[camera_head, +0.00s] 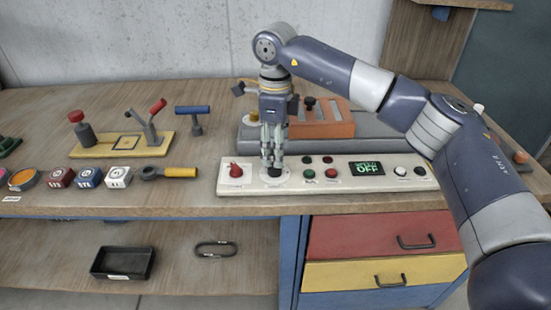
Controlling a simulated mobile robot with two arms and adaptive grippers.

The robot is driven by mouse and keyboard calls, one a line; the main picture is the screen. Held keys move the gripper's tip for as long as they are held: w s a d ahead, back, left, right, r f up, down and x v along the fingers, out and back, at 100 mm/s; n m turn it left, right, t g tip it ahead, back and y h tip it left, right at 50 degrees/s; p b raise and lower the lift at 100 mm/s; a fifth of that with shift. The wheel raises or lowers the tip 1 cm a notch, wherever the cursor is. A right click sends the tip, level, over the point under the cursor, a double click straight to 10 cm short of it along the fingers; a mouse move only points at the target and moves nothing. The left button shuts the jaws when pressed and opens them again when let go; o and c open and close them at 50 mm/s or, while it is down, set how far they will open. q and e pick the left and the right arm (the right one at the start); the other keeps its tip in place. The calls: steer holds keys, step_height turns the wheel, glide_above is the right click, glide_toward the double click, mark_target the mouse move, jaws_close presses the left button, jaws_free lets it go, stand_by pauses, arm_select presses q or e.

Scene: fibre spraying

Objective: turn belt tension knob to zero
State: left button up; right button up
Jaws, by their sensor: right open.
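My right gripper (273,160) points straight down over the white control panel (330,186) on the workbench. Its fingertips are at a round white dial spot on the panel, just right of a red knob (236,170). The knob below the fingers is mostly hidden by them; I cannot tell whether they touch it. The jaws are open. The panel also has several small red and green buttons (309,174), a dark display with green text reading OFF (367,169), and further knobs at its right end (401,171). My left gripper is not in view.
Behind the panel is a grey machine bed with an orange block (325,122). To the left lie a yellow-handled tool (180,173), several small labelled cubes (89,177) and a yellow lever board (122,144). A black tray (122,263) and a carabiner (215,249) lie on the lower shelf.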

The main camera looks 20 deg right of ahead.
step_height(320, 180, up, 8)
steer(key=shift+f, duration=0.25)
stand_by(0.4)
